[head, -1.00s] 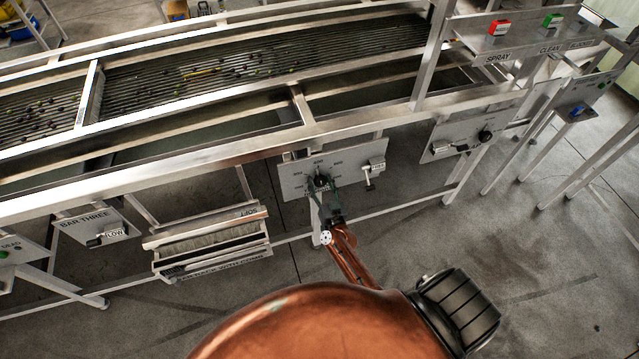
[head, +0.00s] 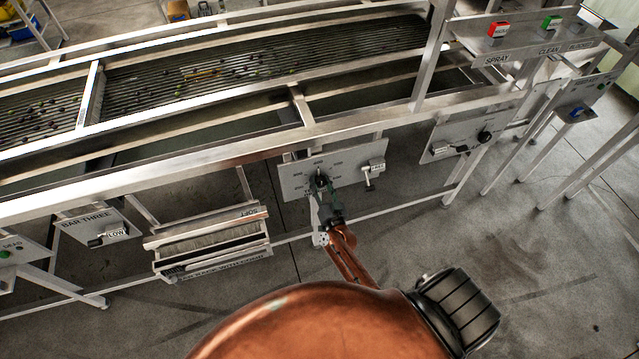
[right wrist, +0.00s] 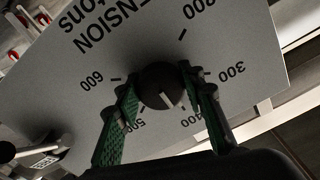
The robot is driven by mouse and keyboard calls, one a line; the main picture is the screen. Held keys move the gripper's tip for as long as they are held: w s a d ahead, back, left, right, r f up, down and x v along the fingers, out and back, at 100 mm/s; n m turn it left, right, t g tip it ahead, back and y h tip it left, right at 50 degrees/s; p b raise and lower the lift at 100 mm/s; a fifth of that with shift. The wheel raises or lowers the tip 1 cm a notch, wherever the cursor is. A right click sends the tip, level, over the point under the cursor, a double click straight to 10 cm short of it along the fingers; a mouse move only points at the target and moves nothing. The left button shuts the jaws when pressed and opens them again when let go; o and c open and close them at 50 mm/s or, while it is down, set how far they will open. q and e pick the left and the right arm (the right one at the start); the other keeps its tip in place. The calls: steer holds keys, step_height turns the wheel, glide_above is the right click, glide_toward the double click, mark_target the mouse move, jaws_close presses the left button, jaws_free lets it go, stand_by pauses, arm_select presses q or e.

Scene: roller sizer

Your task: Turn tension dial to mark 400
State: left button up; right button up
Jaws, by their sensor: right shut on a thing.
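The tension dial is a black round knob (right wrist: 160,85) with a white pointer line, on a grey panel (right wrist: 150,35) lettered TENSION. In the right wrist view its pointer aims down and slightly right, between the 500 (right wrist: 134,122) and 400 (right wrist: 190,118) labels, nearer to 400. My right gripper (right wrist: 160,79) is shut on the knob, one green finger on each side. In the head view the right gripper (head: 322,188) is at the panel (head: 349,173) and covers most of the knob. My left gripper is not in view.
A small lever (head: 370,174) sits on the same panel, right of the dial. The machine's long metal rail (head: 330,133) runs above it. A roller unit (head: 210,242) stands at left, and another panel with a black knob (head: 485,137) is at right.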

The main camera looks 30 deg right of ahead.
steer(key=o, duration=1.2)
steer(key=shift+c, duration=0.2)
steer(key=v, duration=1.2)
steer(key=shift+a, duration=0.1)
